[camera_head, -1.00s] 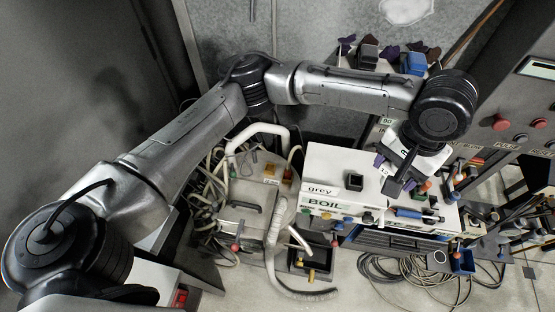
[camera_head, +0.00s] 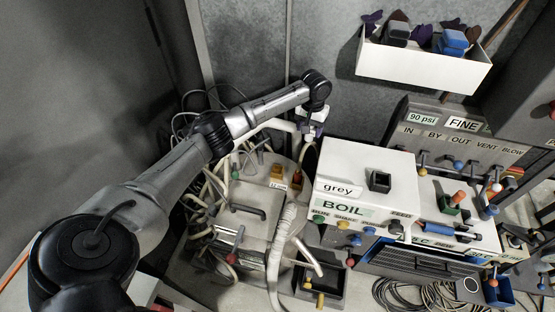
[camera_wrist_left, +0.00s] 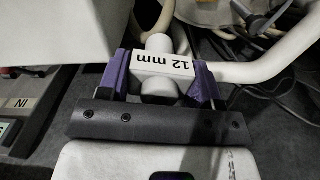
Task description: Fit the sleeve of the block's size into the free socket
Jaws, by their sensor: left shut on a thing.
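In the head view this gripper (camera_head: 312,131) hangs near the white bent pipe, left of the white "grey / BOIL" box (camera_head: 340,164). A dark, square, open-topped socket (camera_head: 379,181) stands on that box and looks empty. My right gripper is not in view.
A grey tank (camera_head: 255,225) with a white pipe and hoses stands left of the box. Levers with coloured knobs crowd the right.

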